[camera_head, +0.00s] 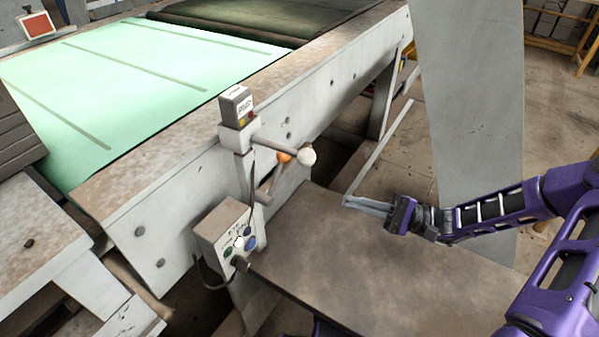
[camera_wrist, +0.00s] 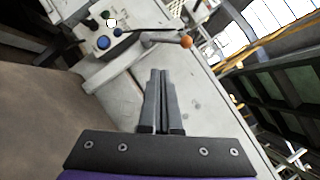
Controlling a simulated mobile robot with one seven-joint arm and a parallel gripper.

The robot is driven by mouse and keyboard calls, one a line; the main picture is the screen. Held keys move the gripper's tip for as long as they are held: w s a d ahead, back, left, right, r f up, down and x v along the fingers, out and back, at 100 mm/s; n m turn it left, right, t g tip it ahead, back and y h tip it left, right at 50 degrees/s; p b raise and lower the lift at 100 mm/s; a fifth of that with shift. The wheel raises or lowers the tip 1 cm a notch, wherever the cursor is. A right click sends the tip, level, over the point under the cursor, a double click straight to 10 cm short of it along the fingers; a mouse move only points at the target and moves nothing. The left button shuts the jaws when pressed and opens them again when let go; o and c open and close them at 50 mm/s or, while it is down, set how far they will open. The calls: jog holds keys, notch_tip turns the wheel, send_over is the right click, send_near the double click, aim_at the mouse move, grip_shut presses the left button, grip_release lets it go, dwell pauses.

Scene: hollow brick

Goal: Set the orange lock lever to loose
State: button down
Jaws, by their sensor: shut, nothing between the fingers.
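The orange lock lever shows as an orange ball knob (camera_head: 284,156) on a rod that slants down and left to the grey upright post, in the head view. In the wrist view the orange knob (camera_wrist: 186,42) lies above and a little right of my fingertips. A cream-white ball knob (camera_head: 308,157) on another rod sits just right of it in the head view and partly crowds it. My gripper (camera_head: 346,202) is shut and empty, to the right of and below both knobs, apart from them. Its closed fingers (camera_wrist: 161,74) point up in the wrist view.
A control box (camera_head: 227,236) with several coloured buttons hangs below the lever. A small grey box (camera_head: 236,106) tops the post. The conveyor's side frame (camera_head: 330,90) stands behind. A brown flat surface (camera_head: 345,260) lies below my gripper. A grey upright panel (camera_head: 465,100) rises behind my arm.

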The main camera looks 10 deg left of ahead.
jog(key=shift+w+d+r+y, duration=0.1)
jog(key=shift+d+r+y, duration=0.15)
jog(key=shift+r, duration=0.2)
jog(key=shift+w+d+r+y, duration=0.1)
jog(key=shift+d+r+y, duration=0.05)
jog(key=shift+r+y, duration=0.25)
jog(key=x, duration=1.4)
jog(key=shift+f, duration=0.2)
